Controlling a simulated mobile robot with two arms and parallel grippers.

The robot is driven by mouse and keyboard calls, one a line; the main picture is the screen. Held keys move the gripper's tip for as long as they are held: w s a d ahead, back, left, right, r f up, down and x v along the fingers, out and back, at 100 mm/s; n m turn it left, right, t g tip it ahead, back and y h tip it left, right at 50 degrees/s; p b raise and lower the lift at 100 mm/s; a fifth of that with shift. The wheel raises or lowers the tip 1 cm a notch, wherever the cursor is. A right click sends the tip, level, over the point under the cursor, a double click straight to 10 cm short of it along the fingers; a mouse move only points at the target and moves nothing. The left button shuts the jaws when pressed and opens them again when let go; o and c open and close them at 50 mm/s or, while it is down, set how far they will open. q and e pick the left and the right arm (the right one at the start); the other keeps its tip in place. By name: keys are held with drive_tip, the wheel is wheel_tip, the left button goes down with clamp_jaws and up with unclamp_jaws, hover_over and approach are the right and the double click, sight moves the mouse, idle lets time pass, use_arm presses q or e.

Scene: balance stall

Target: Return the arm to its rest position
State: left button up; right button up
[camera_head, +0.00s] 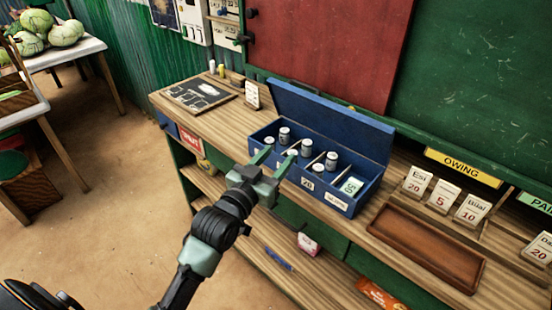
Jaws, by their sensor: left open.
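My left gripper (276,163) is open, with its two fingers apart, in front of and over the near edge of an open blue cash box (335,200). Nothing shows between the fingers. My left arm reaches in from the lower left. The box stands on the wooden counter with its lid (335,120) raised at the back. Several pale cylinders (331,161) stand upright in its compartments, and a pale green note (351,186) lies in the right one. The gripper hides part of the box's left front. My right gripper does not show.
A dark slate (199,94) lies at the counter's left end. An empty brown wooden tray (425,246) is right of the box, with several name cards (442,196) behind it. Lower shelves (270,255) hold small items. Open floor (120,190) lies left of the counter.

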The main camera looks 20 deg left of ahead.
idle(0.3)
use_arm(q)
drive_tip(key=s+d+f+g, duration=0.2)
drive_tip(key=s+f+g, duration=0.5)
drive_tip(key=s+f, duration=0.6)
drive_tip(key=s+f+g+y, duration=0.1)
drive_tip(key=s+f+g, duration=0.3)
drive_tip(key=s, duration=0.5)
drive_tip(key=s+f+g+y, duration=0.1)
drive_tip(key=s+f+g, duration=0.25)
drive_tip(key=s, duration=0.55)
wheel_tip(320, 180, down, 26)
drive_tip(key=r+g, duration=0.1)
drive_tip(key=s+a+f+m+g, duration=0.1)
drive_tip(key=s+a+f, duration=0.2)
drive_tip(key=s+f, duration=1.5)
drive_tip(key=shift+a, duration=0.15)
